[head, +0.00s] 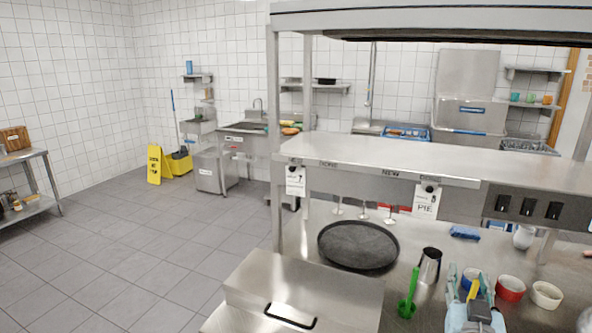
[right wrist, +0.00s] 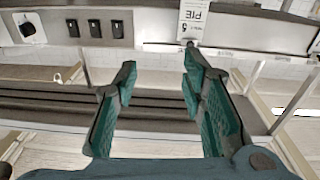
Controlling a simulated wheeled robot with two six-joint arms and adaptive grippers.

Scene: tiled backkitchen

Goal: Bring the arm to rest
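My right gripper (head: 468,273) shows at the lower right of the head view, over the steel counter (head: 402,281). In the right wrist view its two teal-lined fingers (right wrist: 159,64) stand apart, with nothing held between them. My left gripper is not in the head view.
A steel overshelf (head: 400,156) with hanging tags runs above the counter. A round dark pan (head: 358,245) lies further left. Open tiled floor is at left.

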